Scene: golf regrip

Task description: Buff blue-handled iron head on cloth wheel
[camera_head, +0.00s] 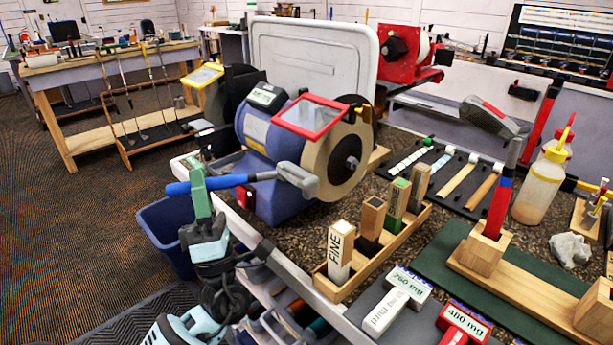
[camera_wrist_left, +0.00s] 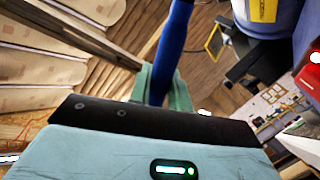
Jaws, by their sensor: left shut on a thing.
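The blue-handled iron (camera_head: 222,182) lies almost level in the head view, blue handle to the left and grey head (camera_head: 297,179) to the right. My left gripper (camera_head: 197,186), with green fingers, is shut around the blue handle. In the left wrist view the blue handle (camera_wrist_left: 171,52) stands between the green fingers (camera_wrist_left: 153,84). The tan wheel (camera_head: 335,163) with a black hub sits on the right of the blue buffing machine (camera_head: 262,145). The iron head is at the wheel's lower left; I cannot tell whether they touch. My right gripper is out of view.
A wooden rack (camera_head: 378,258) of upright blocks, one marked FINE, stands in front of the machine. A red-and-blue grip (camera_head: 497,207) stands in a wooden block to the right. A blue bin (camera_head: 165,232) is below the bench's left edge. Open floor lies left.

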